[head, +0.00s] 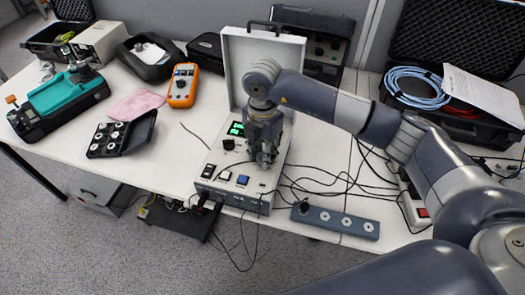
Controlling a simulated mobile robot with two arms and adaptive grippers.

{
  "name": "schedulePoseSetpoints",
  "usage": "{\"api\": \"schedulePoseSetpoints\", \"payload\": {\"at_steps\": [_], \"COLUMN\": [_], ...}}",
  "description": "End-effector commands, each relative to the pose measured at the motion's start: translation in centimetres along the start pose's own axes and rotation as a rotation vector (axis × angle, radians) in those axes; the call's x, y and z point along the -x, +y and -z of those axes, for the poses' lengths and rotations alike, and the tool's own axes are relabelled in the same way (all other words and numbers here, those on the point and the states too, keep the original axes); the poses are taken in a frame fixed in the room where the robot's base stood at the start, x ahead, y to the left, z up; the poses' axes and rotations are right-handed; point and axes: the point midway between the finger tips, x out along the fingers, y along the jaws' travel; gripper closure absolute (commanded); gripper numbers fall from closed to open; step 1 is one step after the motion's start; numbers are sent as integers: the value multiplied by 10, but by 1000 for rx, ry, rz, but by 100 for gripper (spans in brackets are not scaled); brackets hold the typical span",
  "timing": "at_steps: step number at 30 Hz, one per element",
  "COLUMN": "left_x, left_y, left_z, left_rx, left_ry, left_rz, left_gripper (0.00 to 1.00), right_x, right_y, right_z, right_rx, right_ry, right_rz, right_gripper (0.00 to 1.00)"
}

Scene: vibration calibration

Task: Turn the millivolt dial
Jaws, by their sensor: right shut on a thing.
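The light grey calibrator box (222,165) stands near the front edge of the table with its lid raised. Its top panel has a lit green display (236,129), a black knob (228,144) and several switches, one of them blue. My right gripper (266,162) points down onto the right part of this panel. Its fingers are shut on the millivolt dial, which they mostly hide; I cannot read the dial's marks or its angle. My left gripper is not in view.
Black cables run over the table right of the box, and some hang off the front. A blue-grey socket strip (335,221) lies at the front right. An orange multimeter (183,86), a pink cloth (136,105) and a black case (122,136) lie to the left.

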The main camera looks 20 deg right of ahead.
Motion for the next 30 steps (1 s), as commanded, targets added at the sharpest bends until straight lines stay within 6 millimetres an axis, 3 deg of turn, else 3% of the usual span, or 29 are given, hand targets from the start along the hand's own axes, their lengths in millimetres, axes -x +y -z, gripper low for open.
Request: {"api": "schedulePoseSetpoints", "payload": {"at_steps": [15,16,19,30], "left_x": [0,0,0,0], "left_y": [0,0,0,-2], "left_z": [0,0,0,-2], "left_rx": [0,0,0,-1], "left_ry": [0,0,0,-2], "left_rz": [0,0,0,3], "left_gripper": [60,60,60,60], "right_x": [0,0,0,3], "right_y": [0,0,0,0], "right_z": [-1,-1,0,0], "right_rx": [-22,-22,-22,-21], "right_ry": [-1,-1,-1,-1], "right_rz": [-2,-2,-2,-1], "right_gripper": [96,70,51,51]}}
